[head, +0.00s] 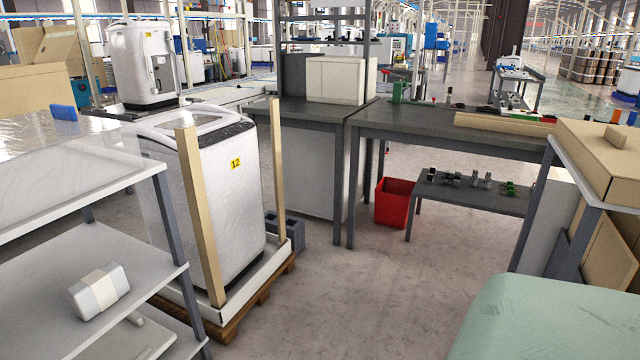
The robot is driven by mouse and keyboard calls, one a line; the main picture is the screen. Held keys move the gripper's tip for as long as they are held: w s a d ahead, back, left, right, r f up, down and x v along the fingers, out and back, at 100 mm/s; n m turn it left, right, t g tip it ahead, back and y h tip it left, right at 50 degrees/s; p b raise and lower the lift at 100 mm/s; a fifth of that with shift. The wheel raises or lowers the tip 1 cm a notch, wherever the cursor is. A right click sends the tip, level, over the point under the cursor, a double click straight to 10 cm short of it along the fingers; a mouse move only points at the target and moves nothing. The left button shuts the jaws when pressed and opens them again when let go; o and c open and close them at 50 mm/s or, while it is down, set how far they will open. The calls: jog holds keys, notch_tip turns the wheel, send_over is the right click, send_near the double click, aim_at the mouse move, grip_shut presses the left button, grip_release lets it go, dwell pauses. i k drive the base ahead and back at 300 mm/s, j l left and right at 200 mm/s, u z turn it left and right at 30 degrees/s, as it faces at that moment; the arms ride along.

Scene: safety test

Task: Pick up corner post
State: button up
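Two beige corner posts stand upright at a wrapped white washing machine (222,190) marked 12. The near post (200,215) rises from the front corner of the white base tray (246,280), which sits on a wooden pallet (240,318). The other post (277,170) stands at the right corner. A similar long beige piece (503,124) lies flat along the dark workbench (440,128) at the right; I cannot tell for sure that it is a corner post. The machine's far corner is hidden. My gripper is not in view.
A shelf rack (95,250) with a wrapped white pack (98,291) stands close on the left. A red bin (394,203) and a low bench (470,192) are under the workbench. A carton (600,155) is at right. Open floor (350,290) lies in the middle.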

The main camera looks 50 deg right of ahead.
aim_at(274, 103)
jog(key=z, duration=1.35)
